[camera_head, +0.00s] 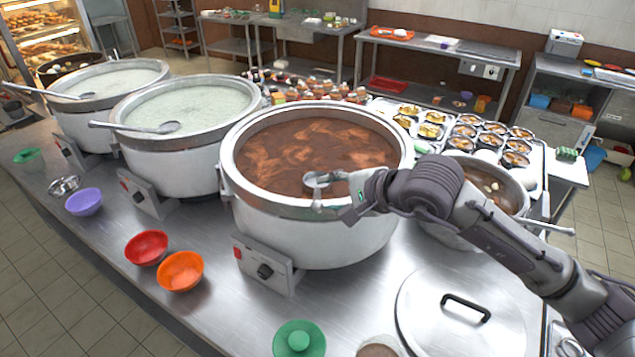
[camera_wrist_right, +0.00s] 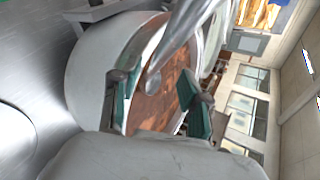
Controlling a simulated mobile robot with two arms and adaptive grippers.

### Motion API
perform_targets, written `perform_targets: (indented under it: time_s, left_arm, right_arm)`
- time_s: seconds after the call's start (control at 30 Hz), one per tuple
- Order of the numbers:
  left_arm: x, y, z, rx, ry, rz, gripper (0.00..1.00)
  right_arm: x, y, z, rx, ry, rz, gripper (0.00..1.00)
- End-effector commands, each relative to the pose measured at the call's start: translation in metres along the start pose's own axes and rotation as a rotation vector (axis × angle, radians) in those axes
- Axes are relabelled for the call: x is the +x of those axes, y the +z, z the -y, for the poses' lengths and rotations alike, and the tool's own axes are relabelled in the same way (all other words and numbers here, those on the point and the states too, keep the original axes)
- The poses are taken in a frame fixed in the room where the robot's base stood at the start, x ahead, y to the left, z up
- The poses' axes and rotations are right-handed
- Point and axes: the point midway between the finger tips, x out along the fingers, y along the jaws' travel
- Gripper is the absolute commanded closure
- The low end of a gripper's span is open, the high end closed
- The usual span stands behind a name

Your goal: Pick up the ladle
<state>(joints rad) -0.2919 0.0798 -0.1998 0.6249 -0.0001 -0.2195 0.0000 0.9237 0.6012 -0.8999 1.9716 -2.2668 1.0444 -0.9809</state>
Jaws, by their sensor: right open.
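A large white pot of brown congee (camera_head: 290,215) stands in the middle of the counter. A metal ladle (camera_head: 316,181) shows at its near rim, partly hidden by my right gripper (camera_head: 343,197). In the right wrist view, a shiny metal rod of the ladle (camera_wrist_right: 180,45) comes in from the top. Its rounded end appears between the green-padded fingers of my right gripper (camera_wrist_right: 157,108). These fingers are open, and I cannot tell whether they touch the ladle. Other ladles rest across the middle pot (camera_head: 168,127) and the left pot (camera_head: 86,95). My left gripper is not in view.
A smaller pot (camera_head: 465,240) stands behind my right arm, with a handle sticking out. A lid (camera_head: 440,325) lies at the front right.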

Motion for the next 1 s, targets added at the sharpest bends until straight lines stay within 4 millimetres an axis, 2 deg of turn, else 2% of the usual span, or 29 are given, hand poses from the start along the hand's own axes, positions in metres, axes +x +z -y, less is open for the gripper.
perform_targets:
  time_s: [0.03,0.1,0.3,0.53,0.8,1.0]
  left_arm:
    - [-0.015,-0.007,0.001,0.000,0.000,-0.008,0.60]
    - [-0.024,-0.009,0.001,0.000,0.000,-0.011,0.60]
    - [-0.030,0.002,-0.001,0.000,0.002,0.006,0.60]
    - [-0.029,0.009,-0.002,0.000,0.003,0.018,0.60]
    - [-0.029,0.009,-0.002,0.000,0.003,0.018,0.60]
    - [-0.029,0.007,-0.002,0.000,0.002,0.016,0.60]
  right_arm:
    - [0.004,0.005,0.003,0.003,0.005,0.004,0.55]
    - [0.014,0.009,0.000,0.003,0.005,0.004,0.55]
    - [0.036,0.006,-0.003,0.002,0.002,0.001,0.55]
    - [0.038,0.005,-0.004,0.000,0.000,0.001,0.55]
    - [0.038,0.005,-0.004,0.001,0.000,0.001,1.00]
    - [0.038,0.005,-0.004,0.001,0.000,0.001,1.00]
